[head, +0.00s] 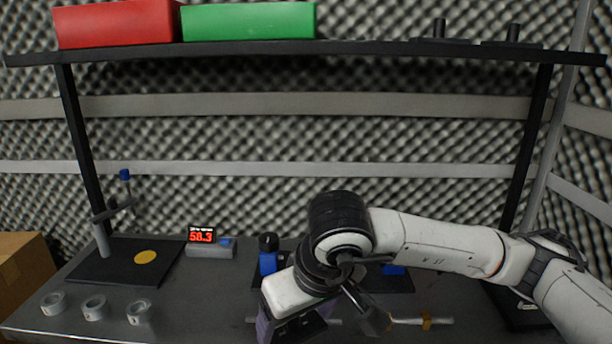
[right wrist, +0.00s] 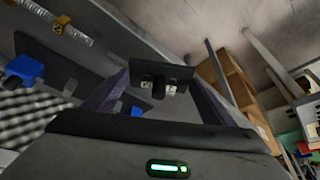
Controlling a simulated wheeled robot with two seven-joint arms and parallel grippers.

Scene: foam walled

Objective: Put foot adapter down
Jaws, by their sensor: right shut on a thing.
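The foot adapter (right wrist: 176,73) is a black plate with a short dark peg and small pale marks, seen in the right wrist view between the fingertips. My right gripper (right wrist: 160,80) is shut on it. In the head view my right gripper (head: 292,326) points down over the front middle of the bench, and my wrist hides much of what is below. I cannot tell whether the adapter touches the bench. Two similar black plates with upright pegs, one here (head: 440,30) and one here (head: 513,35), are on the shelf at the upper right. My left gripper is not in view.
The dark bench (head: 200,300) holds three grey rings (head: 94,308) at the front left, a red-digit display (head: 202,236), and a black mat with a yellow disc (head: 145,257). A blue item (head: 268,256) stands behind my gripper. Red (head: 115,24) and green (head: 248,20) bins sit on the shelf.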

